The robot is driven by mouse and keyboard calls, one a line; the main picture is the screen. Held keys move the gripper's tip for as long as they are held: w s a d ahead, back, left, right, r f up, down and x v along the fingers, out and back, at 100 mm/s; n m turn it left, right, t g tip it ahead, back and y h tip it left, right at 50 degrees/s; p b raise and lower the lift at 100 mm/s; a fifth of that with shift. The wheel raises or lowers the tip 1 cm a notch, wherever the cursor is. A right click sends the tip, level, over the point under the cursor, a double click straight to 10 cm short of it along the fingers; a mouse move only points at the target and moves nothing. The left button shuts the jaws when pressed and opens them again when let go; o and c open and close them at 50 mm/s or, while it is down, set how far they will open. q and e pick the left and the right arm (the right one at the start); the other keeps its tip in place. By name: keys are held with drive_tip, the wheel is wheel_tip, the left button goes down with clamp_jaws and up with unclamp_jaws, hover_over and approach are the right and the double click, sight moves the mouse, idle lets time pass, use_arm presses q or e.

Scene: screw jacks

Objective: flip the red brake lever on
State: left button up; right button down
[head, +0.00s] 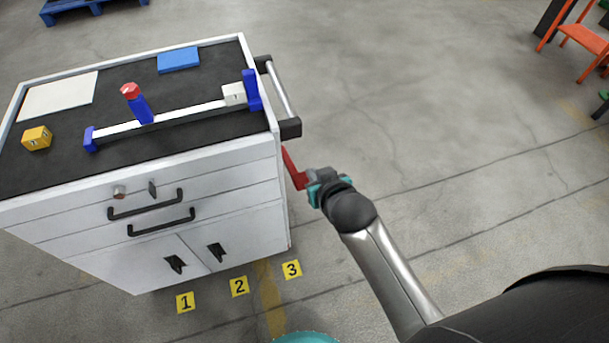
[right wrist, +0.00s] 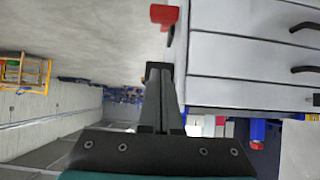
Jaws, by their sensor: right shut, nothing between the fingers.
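The red brake lever (head: 293,168) is on the right side of the white cabinet (head: 245,180), below the black handle bracket. It slants down toward my right gripper (head: 314,188), which is just beside its lower end. In the right wrist view the red lever (right wrist: 164,15) shows at the top, beyond the fingertips. My right gripper (right wrist: 158,72) is shut and empty there, with a gap in the picture between fingertips and lever. In the head view I cannot tell whether they touch. My left gripper is not in view.
A side handle bar (head: 281,95) juts from the cabinet above the lever. On the cabinet's dark top are a blue-ended rail jack (head: 185,116), a yellow cube (head: 37,138) and a blue block (head: 178,59). Numbered yellow floor markers (head: 239,287) lie in front.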

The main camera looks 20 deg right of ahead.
drive_tip(key=shift+w, duration=0.1)
drive_tip(key=b, duration=0.4)
hover_over(305, 181)
drive_tip(key=w, duration=0.2)
wheel_tip(305, 181, down, 6)
drive_tip(key=shift+s+a+f, duration=0.1)
drive_tip(key=shift+s+f+b, duration=0.3)
drive_tip(key=shift+f, duration=0.3)
drive_tip(key=shift+s+f+b, duration=0.3)
drive_tip(key=shift+f, duration=0.3)
drive_tip(key=shift+s+f, duration=0.25)
drive_tip(key=shift+f, duration=0.3)
use_arm(q)
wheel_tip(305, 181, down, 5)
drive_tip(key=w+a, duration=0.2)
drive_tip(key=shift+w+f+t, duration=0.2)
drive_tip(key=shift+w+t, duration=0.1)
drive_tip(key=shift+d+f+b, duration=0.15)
drive_tip(key=shift+b, duration=0.15)
use_arm(e)
drive_tip(key=shift+s+f, duration=0.1)
drive_tip(key=shift+f, duration=0.05)
